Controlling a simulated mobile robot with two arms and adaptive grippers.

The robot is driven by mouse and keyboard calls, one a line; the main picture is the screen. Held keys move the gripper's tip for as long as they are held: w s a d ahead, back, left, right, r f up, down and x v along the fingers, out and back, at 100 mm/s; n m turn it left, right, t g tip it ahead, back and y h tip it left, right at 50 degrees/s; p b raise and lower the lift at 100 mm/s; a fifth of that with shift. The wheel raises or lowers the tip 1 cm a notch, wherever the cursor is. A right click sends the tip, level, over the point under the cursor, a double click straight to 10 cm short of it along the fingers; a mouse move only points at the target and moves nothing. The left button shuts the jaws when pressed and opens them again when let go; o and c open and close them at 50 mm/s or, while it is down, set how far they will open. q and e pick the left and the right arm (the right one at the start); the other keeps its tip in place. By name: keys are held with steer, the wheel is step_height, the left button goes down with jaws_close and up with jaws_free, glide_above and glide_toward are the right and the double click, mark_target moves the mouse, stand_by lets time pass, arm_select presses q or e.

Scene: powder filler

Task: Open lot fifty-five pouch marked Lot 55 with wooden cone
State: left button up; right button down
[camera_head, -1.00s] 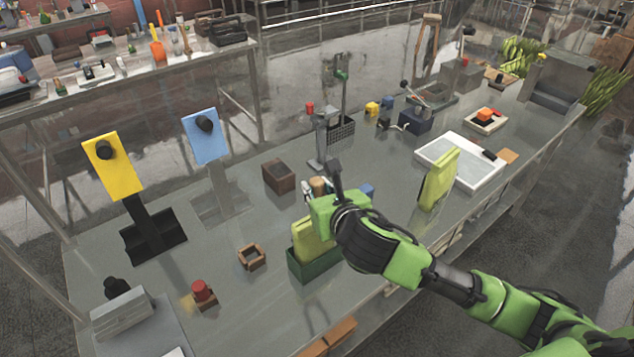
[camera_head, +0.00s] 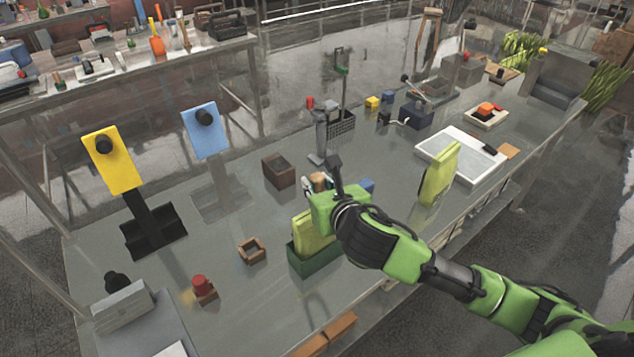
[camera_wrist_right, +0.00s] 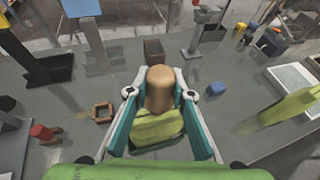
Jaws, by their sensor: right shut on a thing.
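My right gripper (camera_head: 318,184) is over the green box (camera_head: 315,263) and shut on the wooden cone. The cone (camera_wrist_right: 160,88) is a tan, rounded wooden piece between the teal fingers in the right wrist view; its lower end is hidden. A yellow-green pouch (camera_head: 312,238) stands in the green box under my gripper, and it also shows below the cone in the right wrist view (camera_wrist_right: 155,128). I cannot tell whether cone and pouch touch. A second yellow-green pouch (camera_head: 440,174) stands upright to the right. No lot label is readable. My left gripper is not in view.
A brown block (camera_head: 279,170), a small wooden frame (camera_head: 251,250) and a red button (camera_head: 201,286) lie to the left. Yellow (camera_head: 112,165) and blue (camera_head: 205,135) panels stand behind. A white tray (camera_head: 425,152) lies right.

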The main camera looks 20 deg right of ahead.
steer(key=shift+f, duration=0.4)
steer(key=shift+s+f, duration=0.2)
steer(key=shift+f, duration=0.15)
stand_by(1.9)
steer(key=shift+r, duration=0.1)
steer(key=shift+w+r, duration=0.15)
steer(key=shift+r, duration=0.55)
steer(key=shift+w+r, duration=0.1)
steer(key=shift+r, duration=2.4)
